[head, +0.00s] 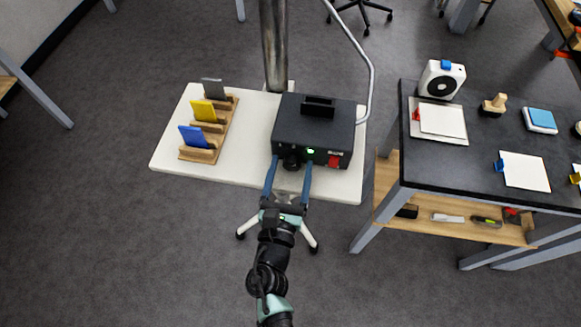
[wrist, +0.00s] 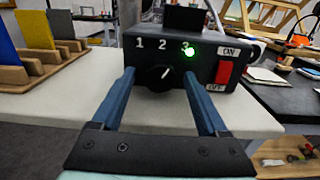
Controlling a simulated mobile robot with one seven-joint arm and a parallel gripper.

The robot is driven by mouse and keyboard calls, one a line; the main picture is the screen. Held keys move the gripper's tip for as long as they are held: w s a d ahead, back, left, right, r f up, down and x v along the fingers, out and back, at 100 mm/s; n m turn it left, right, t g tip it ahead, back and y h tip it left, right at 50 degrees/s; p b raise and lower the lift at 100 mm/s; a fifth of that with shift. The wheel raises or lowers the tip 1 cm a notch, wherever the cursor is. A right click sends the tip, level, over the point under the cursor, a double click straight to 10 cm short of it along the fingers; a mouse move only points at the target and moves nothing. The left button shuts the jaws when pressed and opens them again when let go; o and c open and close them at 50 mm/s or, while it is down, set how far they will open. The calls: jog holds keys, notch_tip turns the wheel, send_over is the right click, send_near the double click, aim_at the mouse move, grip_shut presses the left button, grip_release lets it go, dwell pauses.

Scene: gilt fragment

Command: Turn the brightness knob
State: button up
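The black control box (head: 315,125) stands on a white table. In the wrist view its front (wrist: 215,65) shows the numbers 1, 2 and 3, a lit green light (wrist: 189,50) by the 3, and a red ON/OFF switch (wrist: 224,72). The black round knob (wrist: 156,80) sits below the numbers; its white pointer line is tilted up and to the right. In the head view the knob (head: 291,163) is dark and small. My gripper (wrist: 160,73) is open, its two blue fingers on either side of the knob, with visible gaps. Fingertip depth against the panel is hard to tell.
A wooden rack (head: 208,140) with grey, yellow and blue cards stands left on the white table (head: 172,150). A metal column rises behind the box. A dark workbench (head: 480,140) with several items stands to the right. The table strip between rack and box is clear.

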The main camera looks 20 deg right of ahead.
grip_shut()
jog(key=shift+a+f+m+b, duration=0.1)
jog(key=shift+f+m+b, duration=0.15)
jog(key=shift+m+b, duration=1)
jog(key=shift+r+m+b, duration=0.1)
jog(key=shift+m+b, duration=0.45)
jog(key=shift+m, duration=0.3)
jog(key=shift+r, duration=0.15)
jog(key=shift+o, duration=0.4)
grip_release()
jog(key=b+v, duration=0.2)
jog(key=v, duration=1.1)
